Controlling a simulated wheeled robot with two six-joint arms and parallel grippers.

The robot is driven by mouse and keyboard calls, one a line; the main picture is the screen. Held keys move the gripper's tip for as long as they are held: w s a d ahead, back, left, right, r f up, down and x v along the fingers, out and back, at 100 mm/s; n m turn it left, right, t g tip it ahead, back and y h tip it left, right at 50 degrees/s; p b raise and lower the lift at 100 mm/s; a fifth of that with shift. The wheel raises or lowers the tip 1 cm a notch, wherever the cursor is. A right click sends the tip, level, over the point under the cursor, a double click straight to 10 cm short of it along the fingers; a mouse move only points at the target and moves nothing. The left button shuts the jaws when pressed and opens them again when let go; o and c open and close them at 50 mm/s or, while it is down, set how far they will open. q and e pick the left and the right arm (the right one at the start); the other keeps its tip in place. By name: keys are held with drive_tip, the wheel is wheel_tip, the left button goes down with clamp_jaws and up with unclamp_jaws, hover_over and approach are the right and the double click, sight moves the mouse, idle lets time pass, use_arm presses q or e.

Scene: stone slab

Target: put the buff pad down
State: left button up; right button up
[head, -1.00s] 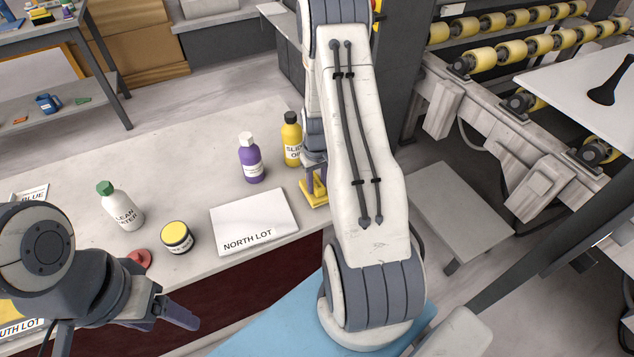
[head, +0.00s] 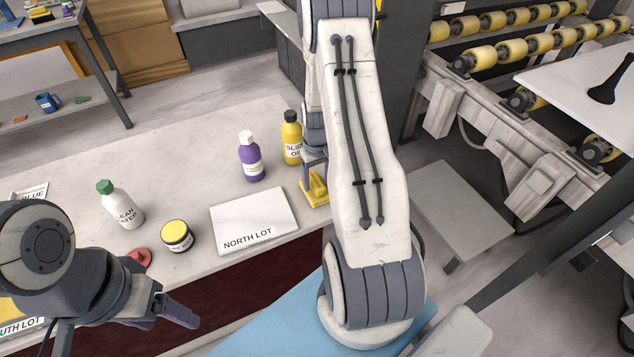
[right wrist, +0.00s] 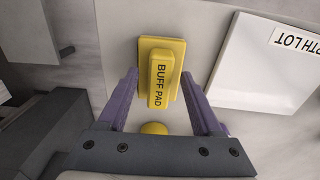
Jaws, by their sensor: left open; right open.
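The yellow buff pad (head: 315,192) rests on the stone slab (head: 75,155), just right of the white NORTH LOT board. In the right wrist view the buff pad (right wrist: 161,75) lies flat with its labelled handle up, between the spread purple fingers of my right gripper (right wrist: 160,90). The fingers stand apart from the handle on both sides. In the head view my right gripper (head: 314,172) is mostly hidden behind my own arm. My left gripper (head: 182,312) is open and empty in front of the slab's near edge at lower left.
The NORTH LOT board (head: 253,220) lies beside the pad. A purple bottle (head: 251,160) and a yellow bottle (head: 291,140) stand behind it. A yellow-lidded jar (head: 177,236), white bottle (head: 122,208) and red object (head: 139,257) are to the left.

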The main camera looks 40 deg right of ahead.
sight(317, 182)
wheel_tip(317, 182, up, 11)
drive_tip(key=s+a+r+n, duration=0.15)
drive_tip(key=a+r, duration=0.25)
drive_tip(key=a, duration=0.6)
drive_tip(key=s+a+r+n, duration=0.1)
drive_tip(key=a+r+n, duration=0.2)
drive_tip(key=a, duration=0.7)
drive_tip(key=s+a+r+n, duration=0.2)
drive_tip(key=s+a, duration=0.5)
drive_tip(key=s, duration=0.2)
drive_tip(key=s+a+r+n+y, duration=0.1)
drive_tip(key=s+a+r+n, duration=0.1)
drive_tip(key=s+a, duration=0.4)
drive_tip(key=s+n, duration=0.1)
drive_tip(key=s, duration=0.2)
drive_tip(key=shift+a+b, duration=0.3)
drive_tip(key=shift+a, duration=0.1)
drive_tip(key=shift+r, duration=0.15)
